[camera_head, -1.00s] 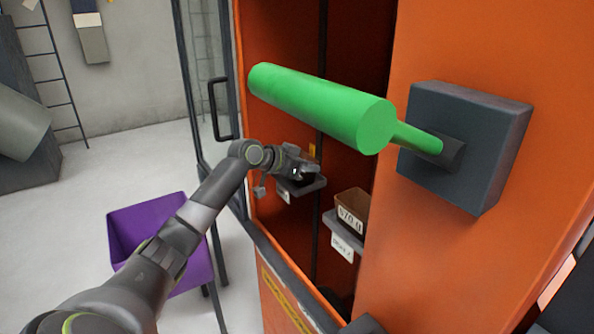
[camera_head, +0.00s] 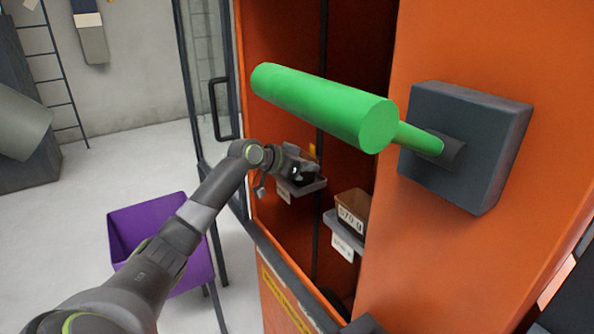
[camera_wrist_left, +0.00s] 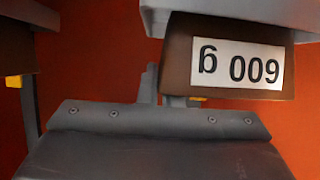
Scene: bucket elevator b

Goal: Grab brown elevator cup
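A brown elevator cup (camera_head: 352,205) with a white weight label sits on a grey tray (camera_head: 345,233) inside the orange elevator. In the left wrist view, a brown cup (camera_wrist_left: 185,70) shows a "600 g" label upside down, against a grey tray (camera_wrist_left: 225,12). I cannot tell whether this is the same cup. My left gripper (camera_head: 299,172) is inside the cabinet opening, at another grey tray (camera_head: 306,188), up and left of the labelled cup in the head view. Its fingers are too small and dark to read. My right gripper is out of view.
A large green handle (camera_head: 320,106) juts from a dark box (camera_head: 465,145) on the orange cabinet (camera_head: 450,45), above my left gripper. An open glass door (camera_head: 207,110) stands left of the opening. A purple bin (camera_head: 150,215) is behind my left arm.

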